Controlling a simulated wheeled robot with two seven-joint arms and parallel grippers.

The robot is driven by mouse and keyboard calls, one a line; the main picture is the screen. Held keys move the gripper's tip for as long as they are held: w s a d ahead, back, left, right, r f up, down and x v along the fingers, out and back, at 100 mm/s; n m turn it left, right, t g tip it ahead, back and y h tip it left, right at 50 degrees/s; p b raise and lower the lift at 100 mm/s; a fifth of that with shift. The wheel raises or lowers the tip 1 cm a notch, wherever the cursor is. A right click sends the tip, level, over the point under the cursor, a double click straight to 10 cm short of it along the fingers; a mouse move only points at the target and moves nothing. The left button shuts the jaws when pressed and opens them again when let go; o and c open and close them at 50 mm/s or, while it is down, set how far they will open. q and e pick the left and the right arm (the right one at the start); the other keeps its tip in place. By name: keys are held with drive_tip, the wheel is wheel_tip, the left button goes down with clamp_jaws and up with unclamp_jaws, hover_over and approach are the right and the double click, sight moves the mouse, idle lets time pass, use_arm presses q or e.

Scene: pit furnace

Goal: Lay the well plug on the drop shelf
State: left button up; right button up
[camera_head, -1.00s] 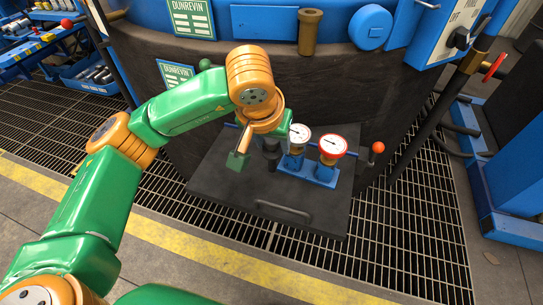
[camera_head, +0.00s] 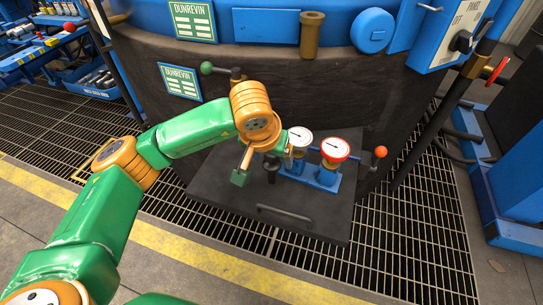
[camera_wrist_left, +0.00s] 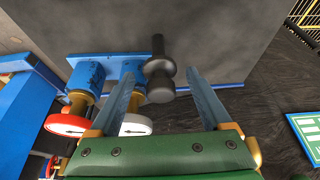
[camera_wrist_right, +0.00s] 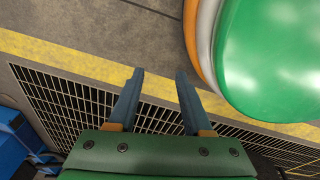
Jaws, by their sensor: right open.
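The well plug (camera_head: 272,167), a dark flanged cylinder, appears upright on the dark drop shelf (camera_head: 325,215), left of the gauges. In the left wrist view the plug (camera_wrist_left: 160,80) lies between the fingers of my left gripper (camera_wrist_left: 165,90), with gaps on both sides. That gripper is open; in the head view its fingers are largely hidden behind the wrist. The plug's contact with the shelf cannot be seen clearly. My right gripper (camera_wrist_right: 160,95) is open and empty above the floor grating, out of the head view.
Two gauges, one white (camera_head: 299,138) and one red-rimmed (camera_head: 335,150), stand on blue mounts beside the plug. An orange-knobbed lever (camera_head: 380,153) is to their right. The dark furnace wall (camera_head: 300,95) rises behind. The shelf's front, near its handle (camera_head: 284,214), is clear.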

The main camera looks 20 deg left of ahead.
use_arm(q)
drive_tip(key=shift+r, duration=0.1)
use_arm(e)
drive_tip(key=shift+a+r, duration=0.1)
drive_tip(key=shift+a, duration=0.05)
use_arm(q)
drive_tip(key=p+v, duration=0.2)
drive_tip(key=v, duration=1)
use_arm(e)
drive_tip(key=shift+s+a+r, duration=0.3)
drive_tip(key=shift+s+r, duration=0.05)
drive_tip(key=shift+r, duration=0.15)
drive_tip(key=shift+s+a+r, duration=0.25)
drive_tip(key=shift+s+r, duration=0.1)
drive_tip(key=shift+r, duration=0.15)
use_arm(q)
drive_tip(key=shift+r, duration=0.15)
use_arm(e)
drive_tip(key=shift+s, duration=0.1)
